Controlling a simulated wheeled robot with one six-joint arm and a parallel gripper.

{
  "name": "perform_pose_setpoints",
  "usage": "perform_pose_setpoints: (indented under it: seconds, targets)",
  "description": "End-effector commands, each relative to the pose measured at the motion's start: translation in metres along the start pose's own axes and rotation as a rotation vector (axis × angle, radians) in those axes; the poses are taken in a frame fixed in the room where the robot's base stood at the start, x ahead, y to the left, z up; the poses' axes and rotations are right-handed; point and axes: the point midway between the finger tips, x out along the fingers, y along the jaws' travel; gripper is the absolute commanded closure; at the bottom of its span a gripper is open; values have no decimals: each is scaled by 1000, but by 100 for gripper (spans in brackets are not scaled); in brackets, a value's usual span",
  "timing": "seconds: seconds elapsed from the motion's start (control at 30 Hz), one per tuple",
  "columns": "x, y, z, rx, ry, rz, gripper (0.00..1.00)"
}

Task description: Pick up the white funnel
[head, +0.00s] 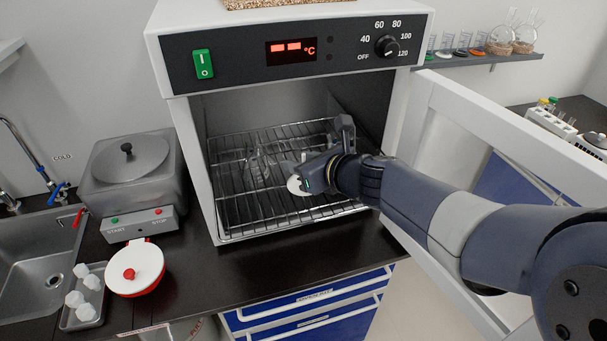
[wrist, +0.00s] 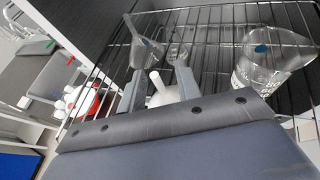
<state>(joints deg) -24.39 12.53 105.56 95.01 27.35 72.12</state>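The white funnel (head: 299,187) is on the wire rack inside the open oven, partly hidden by my gripper in the head view. In the wrist view the white funnel (wrist: 161,90) shows between the two fingers, its narrow stem pointing up the picture. My gripper (head: 323,152) reaches into the oven from the right. Its fingers (wrist: 158,72) are spread apart on either side of the funnel, with some gap visible. I cannot tell whether either finger touches it.
Clear glassware (head: 258,165) stands on the rack left of my gripper, and a beaker (wrist: 262,65) is to the right in the wrist view. The oven door (head: 480,125) is open beside my arm. The oven walls and top (head: 290,17) enclose the rack.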

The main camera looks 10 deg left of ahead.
Motion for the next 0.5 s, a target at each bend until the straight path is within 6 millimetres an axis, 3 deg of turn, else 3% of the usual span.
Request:
perform_pose_setpoints:
  seconds: [0.13, 0.4, 0.5]
  targets:
    - [13, 0, 0, 0, 1, -1, 68]
    - [14, 0, 0, -1, 0, -1, 68]
    - [14, 0, 0, -1, 0, -1, 76]
